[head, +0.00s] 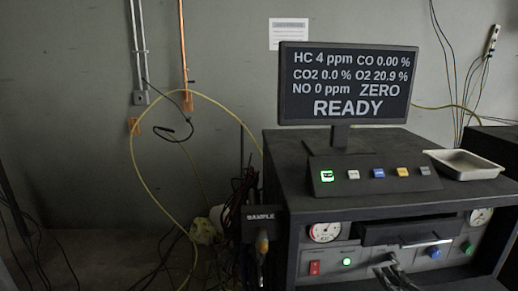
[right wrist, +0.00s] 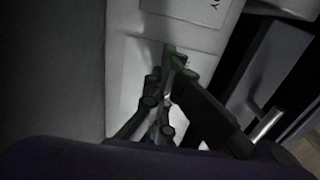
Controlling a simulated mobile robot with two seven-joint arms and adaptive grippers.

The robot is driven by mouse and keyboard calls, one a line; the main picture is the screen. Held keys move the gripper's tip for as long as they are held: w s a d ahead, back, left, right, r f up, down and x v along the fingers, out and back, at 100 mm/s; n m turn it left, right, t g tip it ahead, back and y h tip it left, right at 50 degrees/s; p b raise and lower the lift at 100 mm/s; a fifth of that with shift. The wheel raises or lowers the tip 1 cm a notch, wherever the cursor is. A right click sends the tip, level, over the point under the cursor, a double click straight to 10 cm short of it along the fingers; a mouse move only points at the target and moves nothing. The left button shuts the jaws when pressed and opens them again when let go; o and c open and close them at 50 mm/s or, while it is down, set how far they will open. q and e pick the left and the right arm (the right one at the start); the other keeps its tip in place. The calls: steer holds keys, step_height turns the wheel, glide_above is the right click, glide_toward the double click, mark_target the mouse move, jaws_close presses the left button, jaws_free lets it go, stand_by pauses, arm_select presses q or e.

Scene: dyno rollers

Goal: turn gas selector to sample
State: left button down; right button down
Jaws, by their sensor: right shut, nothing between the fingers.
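The gas analyser cabinet's front panel (head: 330,252) is at the lower right of the head view. My right gripper (head: 391,262) is at the bottom of that view, in front of the panel's middle. It is shut, with nothing held. The right wrist view shows its closed fingers (right wrist: 172,62) against a pale panel surface; whether they touch it is unclear. I cannot make out the gas selector; the gripper covers part of the panel. The monitor (head: 347,84) reads "ZERO" and "READY". My left gripper is not in view.
A red switch (head: 315,268), green light (head: 347,262), blue knob (head: 434,253) and green knob (head: 467,248) are on the panel. A dark handle or drawer (head: 405,232) juts out above the gripper. A "SAMPLE" holder (head: 261,216) hangs at the cabinet's left side.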

steer(key=shift+w+d+r, duration=0.1)
steer(key=shift+r, duration=0.15)
steer(key=shift+r, duration=0.15)
steer(key=shift+r, duration=0.1)
steer(key=shift+w+r+p, duration=0.2)
steer(key=shift+r+p, duration=0.2)
steer(key=shift+p, duration=0.3)
steer(key=shift+r, duration=0.45)
steer(key=shift+p, duration=0.3)
steer(key=shift+s, duration=0.1)
